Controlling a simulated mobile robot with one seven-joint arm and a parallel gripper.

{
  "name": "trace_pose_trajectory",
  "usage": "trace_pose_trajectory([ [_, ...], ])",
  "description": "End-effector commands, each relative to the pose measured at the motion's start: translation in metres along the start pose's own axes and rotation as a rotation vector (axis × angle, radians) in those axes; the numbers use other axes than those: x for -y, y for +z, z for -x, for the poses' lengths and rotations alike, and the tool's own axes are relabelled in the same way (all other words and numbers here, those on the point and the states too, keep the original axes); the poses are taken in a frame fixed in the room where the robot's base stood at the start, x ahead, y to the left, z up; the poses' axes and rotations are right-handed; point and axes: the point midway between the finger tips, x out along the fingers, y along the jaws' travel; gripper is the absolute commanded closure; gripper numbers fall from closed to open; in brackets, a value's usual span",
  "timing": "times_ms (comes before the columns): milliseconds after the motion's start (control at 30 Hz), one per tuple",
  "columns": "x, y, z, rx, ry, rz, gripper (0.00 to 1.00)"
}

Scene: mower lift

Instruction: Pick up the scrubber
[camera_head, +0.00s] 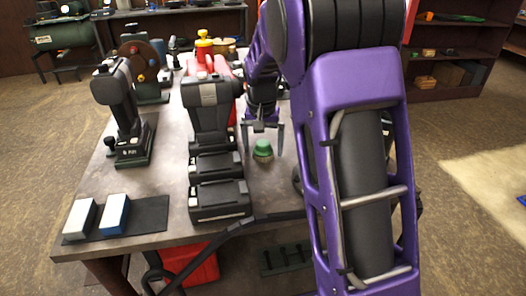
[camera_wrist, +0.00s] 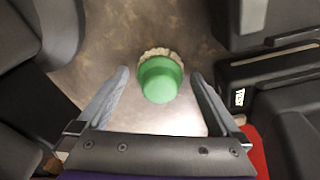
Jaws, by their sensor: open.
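The scrubber (camera_head: 262,149) has a green domed top and a pale bristly rim beneath it. It stands on the grey tabletop (camera_head: 165,165), to the right of the black tools in the head view. In the wrist view the scrubber (camera_wrist: 160,78) lies just ahead of my fingertips, roughly centred between them. My gripper (camera_head: 264,128) is open and points down close to the scrubber. In the wrist view my gripper (camera_wrist: 158,72) has its two grey fingers spread wide, with nothing held. I cannot tell the exact height of the fingertips above the table.
A black tool with stacked batteries or chargers (camera_head: 213,130) stands close left of the scrubber. Another black tool (camera_head: 122,115) stands farther left. White and blue blocks (camera_head: 114,214) lie on a dark mat. Red containers (camera_head: 205,62) stand behind. My arm hides the table's right side.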

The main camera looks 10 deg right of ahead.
Motion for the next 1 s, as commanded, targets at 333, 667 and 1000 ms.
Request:
trace_pose_trajectory([
  [333, 0.0, 0.0, 0.0, 0.0, 0.0, 0.0, 0.56],
  [667, 0.0, 0.0, 0.001, -0.001, 0.0, 0.0, 0.85],
  [1000, 0.001, -0.003, 0.021, -0.003, -0.001, 0.0, 0.85],
])
